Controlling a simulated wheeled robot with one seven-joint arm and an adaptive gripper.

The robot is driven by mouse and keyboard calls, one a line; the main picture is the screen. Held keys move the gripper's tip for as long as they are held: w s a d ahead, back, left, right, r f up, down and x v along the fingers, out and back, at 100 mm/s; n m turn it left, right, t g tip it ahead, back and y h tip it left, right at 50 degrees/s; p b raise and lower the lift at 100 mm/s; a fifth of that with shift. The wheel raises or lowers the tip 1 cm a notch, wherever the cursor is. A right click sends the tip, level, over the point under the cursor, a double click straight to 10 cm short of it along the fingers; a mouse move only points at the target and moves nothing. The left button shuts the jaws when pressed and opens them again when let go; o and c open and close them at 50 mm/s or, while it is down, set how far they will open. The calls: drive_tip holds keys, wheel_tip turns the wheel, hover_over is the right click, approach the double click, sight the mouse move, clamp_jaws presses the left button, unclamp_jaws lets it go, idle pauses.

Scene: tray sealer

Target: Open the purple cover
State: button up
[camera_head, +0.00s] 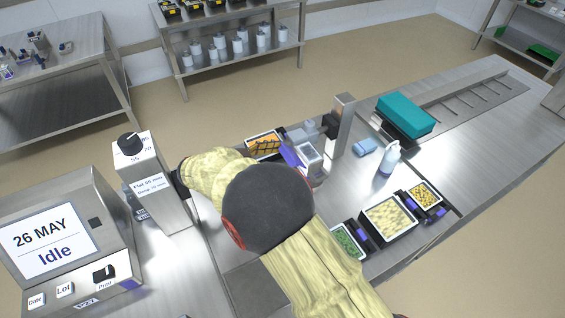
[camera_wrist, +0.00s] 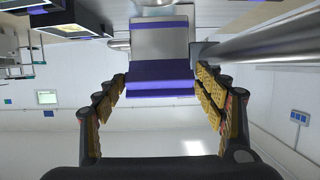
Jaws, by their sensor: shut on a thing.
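The purple cover (camera_wrist: 160,78) shows in the wrist view as a broad purple strip below a grey metal face (camera_wrist: 160,38). My gripper (camera_wrist: 162,92) has its two ridged, yellow-padded fingers on the left and right of the cover, closed on its sides. In the head view my yellow-sleeved arm and its dark round joint fill the middle and hide much of the bench behind. The fingers cannot be made out there. A purple strip (camera_head: 292,156) shows just above the joint; I cannot tell if it is the same cover.
A control panel (camera_head: 50,239) reading "26 MAY Idle" and a dial box (camera_head: 156,182) stand at left. A metal post (camera_head: 343,128), spray bottle (camera_head: 389,159), blue cloth (camera_head: 364,146), teal box (camera_head: 405,114) and food trays (camera_head: 391,218) are right of my arm.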

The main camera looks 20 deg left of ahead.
drive_tip(key=shift+s+f+h+b, duration=0.1)
drive_tip(key=shift+f+h+b, duration=0.2)
drive_tip(key=shift+b, duration=0.05)
idle(0.3)
drive_tip(key=o, duration=1)
drive_tip(key=shift+r, duration=0.1)
drive_tip(key=shift+o, duration=0.6)
drive_tip(key=shift+r, duration=0.1)
